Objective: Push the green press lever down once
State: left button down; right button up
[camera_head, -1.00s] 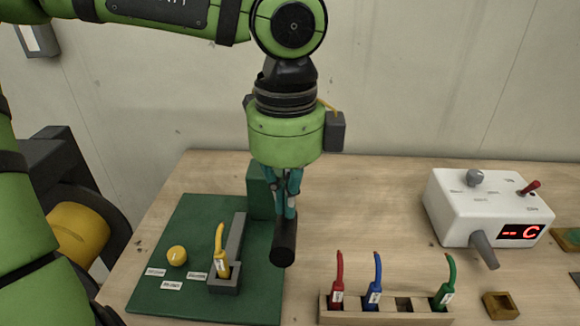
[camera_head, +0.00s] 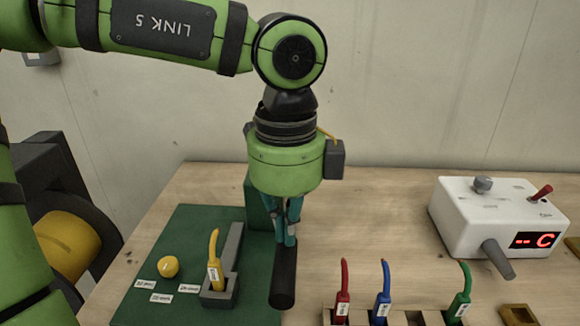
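The green press (camera_head: 257,203) is an upright green block on a dark green board (camera_head: 150,310). Its lever ends in a black cylindrical handle (camera_head: 283,285) that points toward me, low over the board's right edge. My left gripper (camera_head: 290,240) points straight down, with its teal fingers close together and nothing seen between them. The fingertips are at the far end of the black handle and seem to touch it from above; exact contact is hard to tell. The lever arm behind the fingers is mostly hidden. My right gripper is out of view.
A yellow plug (camera_head: 214,275) stands in a grey holder left of the handle, near a yellow knob (camera_head: 168,267). A rack with red, blue and green plugs (camera_head: 382,292) stands front right. A white box (camera_head: 490,215) with a red display stands farther right. Bare table lies between.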

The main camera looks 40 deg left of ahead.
pick_arm(q)
jog(key=shift+f, duration=0.45)
jog(key=shift+r, duration=0.1)
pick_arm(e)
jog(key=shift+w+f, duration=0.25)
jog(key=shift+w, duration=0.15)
pick_arm(q)
jog(key=shift+a+r+p, duration=0.1)
jog(key=shift+r+p, duration=0.35)
jog(key=shift+r, duration=0.3)
jog(key=shift+r+p, duration=1.35)
jog(key=shift+r, duration=0.65)
notch_tip(320, 180, up, 12)
jog(key=p, duration=0.8)
jog(key=shift+f, duration=0.25)
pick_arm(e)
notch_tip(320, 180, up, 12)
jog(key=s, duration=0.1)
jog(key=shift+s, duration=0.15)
